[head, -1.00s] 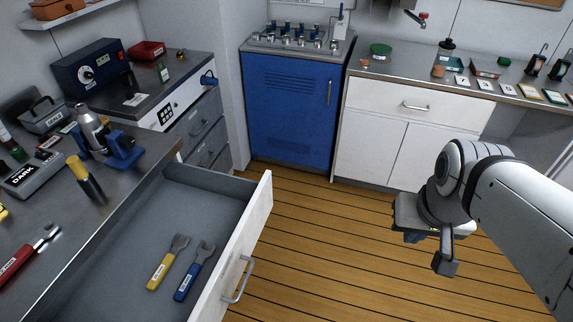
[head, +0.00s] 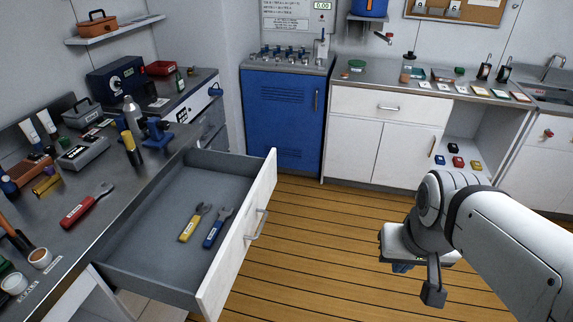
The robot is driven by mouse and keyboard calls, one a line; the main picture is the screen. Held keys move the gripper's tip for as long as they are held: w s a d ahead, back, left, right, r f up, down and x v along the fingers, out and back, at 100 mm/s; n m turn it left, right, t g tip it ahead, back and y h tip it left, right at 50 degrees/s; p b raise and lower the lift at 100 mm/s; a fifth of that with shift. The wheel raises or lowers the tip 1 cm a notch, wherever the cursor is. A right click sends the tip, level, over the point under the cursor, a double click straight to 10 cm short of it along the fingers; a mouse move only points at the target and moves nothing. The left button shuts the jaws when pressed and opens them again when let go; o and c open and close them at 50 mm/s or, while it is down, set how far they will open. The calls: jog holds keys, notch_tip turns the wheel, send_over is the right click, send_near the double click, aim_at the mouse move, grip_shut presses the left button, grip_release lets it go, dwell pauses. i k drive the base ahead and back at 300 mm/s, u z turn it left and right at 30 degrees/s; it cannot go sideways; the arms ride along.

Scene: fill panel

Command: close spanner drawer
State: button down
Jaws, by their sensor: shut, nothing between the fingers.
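The spanner drawer (head: 166,212) is pulled far out from under the left bench, with its white front (head: 238,236) facing right. A metal bar handle (head: 257,224) is on that front. Inside lie a yellow-handled spanner (head: 194,222) and a blue-handled spanner (head: 217,228), side by side. My gripper (head: 420,278) is shut and empty over the wooden floor, well to the right of the drawer front and apart from it. My forearm partly hides the gripper.
The left bench (head: 96,208) carries a red-handled tool (head: 87,206), a vise (head: 156,130), bottles and cups. A blue cabinet (head: 282,120) and white cupboards (head: 380,135) stand along the back. The wooden floor (head: 320,250) between drawer and gripper is clear.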

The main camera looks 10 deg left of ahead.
aim_at(146, 257)
jog(key=u, duration=0.5)
jog(key=i, duration=0.95)
